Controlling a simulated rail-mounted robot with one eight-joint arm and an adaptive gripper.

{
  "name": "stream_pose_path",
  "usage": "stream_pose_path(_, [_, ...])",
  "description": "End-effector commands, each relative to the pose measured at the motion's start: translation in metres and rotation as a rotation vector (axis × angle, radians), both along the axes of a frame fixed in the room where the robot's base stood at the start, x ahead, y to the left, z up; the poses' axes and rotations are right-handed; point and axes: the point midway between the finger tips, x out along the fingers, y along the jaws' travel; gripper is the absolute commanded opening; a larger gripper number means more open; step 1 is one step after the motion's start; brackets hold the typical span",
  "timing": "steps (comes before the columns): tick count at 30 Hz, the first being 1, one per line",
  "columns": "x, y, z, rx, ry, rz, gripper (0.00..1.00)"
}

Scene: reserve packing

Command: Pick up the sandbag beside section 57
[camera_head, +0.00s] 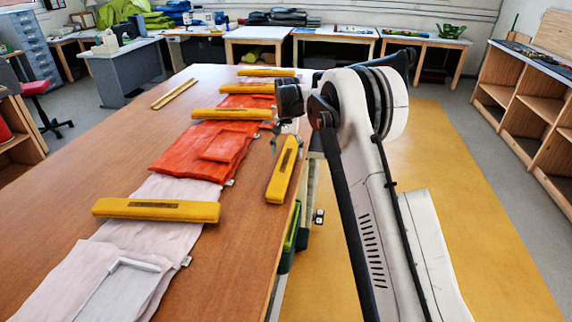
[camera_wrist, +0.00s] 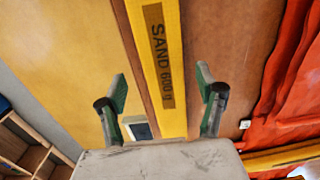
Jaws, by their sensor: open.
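A yellow sandbag (camera_head: 282,168) lies lengthwise on the brown table (camera_head: 150,120), beside the red fabric (camera_head: 190,152) and close to the table's right edge. In the wrist view the sandbag (camera_wrist: 166,55) reads "SAND 600 g" and runs between the two green-and-black fingers. My gripper (camera_wrist: 161,75) is open, with one finger on each side of it and visible gaps between. In the head view my gripper (camera_head: 280,130) is at the bag's far end, partly hidden by the arm. No section number 57 is legible.
More yellow sandbags lie across the fabric, one on the pale cloth (camera_head: 156,210) and one on the red (camera_head: 231,114). A pair of yellow strips (camera_head: 174,93) lies at left. Small tags (camera_head: 186,261) sit along the fabric's edge.

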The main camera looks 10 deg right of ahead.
Motion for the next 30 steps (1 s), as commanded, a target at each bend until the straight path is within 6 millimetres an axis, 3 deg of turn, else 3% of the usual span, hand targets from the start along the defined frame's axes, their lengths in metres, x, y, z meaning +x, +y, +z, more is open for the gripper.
stream_pose_path(5, [0.002,0.001,-0.012,0.0,0.0,0.0,0.68])
stream_pose_path(13, [0.004,0.003,-0.047,0.0,0.0,0.0,0.68])
stream_pose_path(21, [0.004,0.003,-0.052,0.0,0.0,0.0,0.67])
stream_pose_path(30, [0.004,0.003,-0.052,0.0,0.0,0.0,0.27])
